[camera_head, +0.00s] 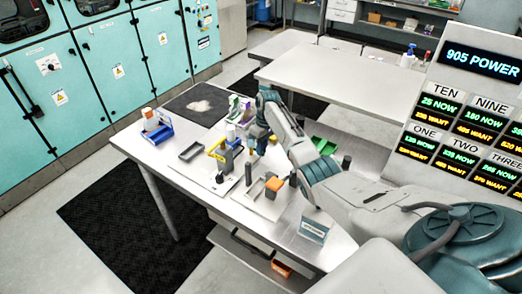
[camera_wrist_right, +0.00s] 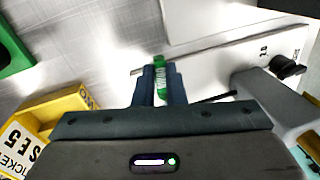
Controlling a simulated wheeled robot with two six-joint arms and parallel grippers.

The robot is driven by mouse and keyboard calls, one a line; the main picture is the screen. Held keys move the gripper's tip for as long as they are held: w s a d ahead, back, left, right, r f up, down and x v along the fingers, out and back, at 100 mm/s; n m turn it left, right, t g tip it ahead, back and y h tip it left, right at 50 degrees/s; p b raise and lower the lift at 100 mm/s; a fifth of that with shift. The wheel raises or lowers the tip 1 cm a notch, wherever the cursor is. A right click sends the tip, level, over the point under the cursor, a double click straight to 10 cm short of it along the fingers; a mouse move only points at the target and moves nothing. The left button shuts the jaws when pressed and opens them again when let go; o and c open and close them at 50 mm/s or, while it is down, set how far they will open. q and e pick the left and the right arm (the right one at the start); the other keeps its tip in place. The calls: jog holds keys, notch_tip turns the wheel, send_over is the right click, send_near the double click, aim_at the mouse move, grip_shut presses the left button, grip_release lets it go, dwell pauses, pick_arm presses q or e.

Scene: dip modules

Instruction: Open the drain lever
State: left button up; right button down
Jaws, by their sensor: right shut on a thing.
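In the right wrist view, my right gripper (camera_wrist_right: 161,86) is shut on a slim green piece (camera_wrist_right: 160,68), which looks like the lever handle. Its tip shows between and beyond the dark fingers. A white board (camera_wrist_right: 225,25) lies beside it, and a thin dark rod (camera_wrist_right: 215,97) runs to the right of the fingers. In the head view, my right arm reaches over the table and its gripper (camera_head: 257,143) is down among the small equipment. The lever is too small to make out there. My left gripper is not in view.
A yellow box (camera_wrist_right: 42,112) with a lettered label stands left of the fingers, and a green tray (camera_wrist_right: 14,50) lies behind it. A black knob (camera_wrist_right: 285,67) is at the right. The metal table (camera_head: 150,160) also holds a blue rack (camera_head: 157,131) and a grey tray (camera_head: 192,151).

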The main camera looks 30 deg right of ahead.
jog(key=shift+r, duration=0.1)
jog(key=c, duration=1.5)
grip_release()
jog(key=r+b, duration=0.1)
jog(key=r, duration=0.2)
jog(key=d+r+b, duration=0.1)
jog(key=r, duration=0.3)
jog(key=r+b, duration=0.2)
jog(key=r, duration=0.1)
jog(key=shift+w+d+r, duration=0.25)
jog(key=shift+d+r, duration=0.05)
jog(key=shift+d, duration=0.05)
